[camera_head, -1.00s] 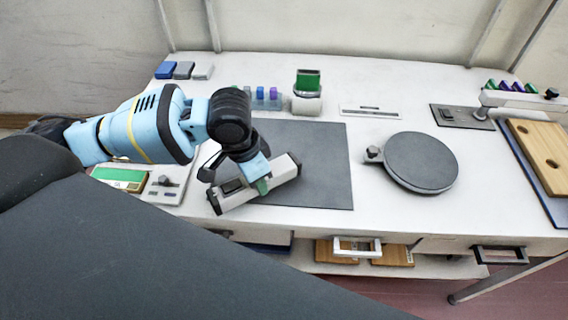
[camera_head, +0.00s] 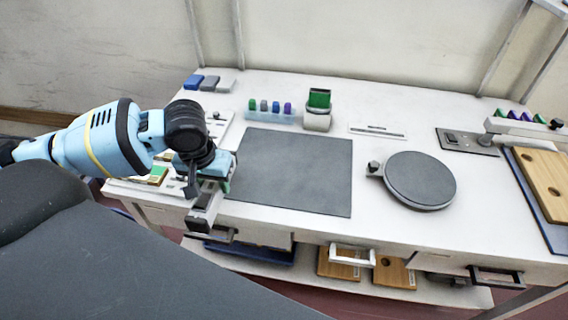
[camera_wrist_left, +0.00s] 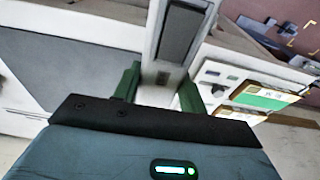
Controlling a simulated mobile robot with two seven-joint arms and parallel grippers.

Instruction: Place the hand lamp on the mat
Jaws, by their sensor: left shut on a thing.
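The hand lamp (camera_head: 203,214) is a slim light-grey bar with a dark panel. It also shows in the left wrist view (camera_wrist_left: 178,38), running up between the green fingers. My left gripper (camera_head: 213,182) is shut on it, at the left edge of the mat near the table's front edge. The lamp's near end reaches over that front edge. The dark grey mat (camera_head: 292,170) lies flat and bare on the white table, to the right of the lamp. It shows at the left in the left wrist view (camera_wrist_left: 55,70). My right gripper is not in view.
A round dark turntable (camera_head: 420,180) stands right of the mat. Behind the mat are a rack of small coloured pieces (camera_head: 270,112) and a green-topped holder (camera_head: 318,112). A panel with a green label (camera_head: 158,174) lies left, under my arm. Drawers (camera_head: 352,256) hang below the front edge.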

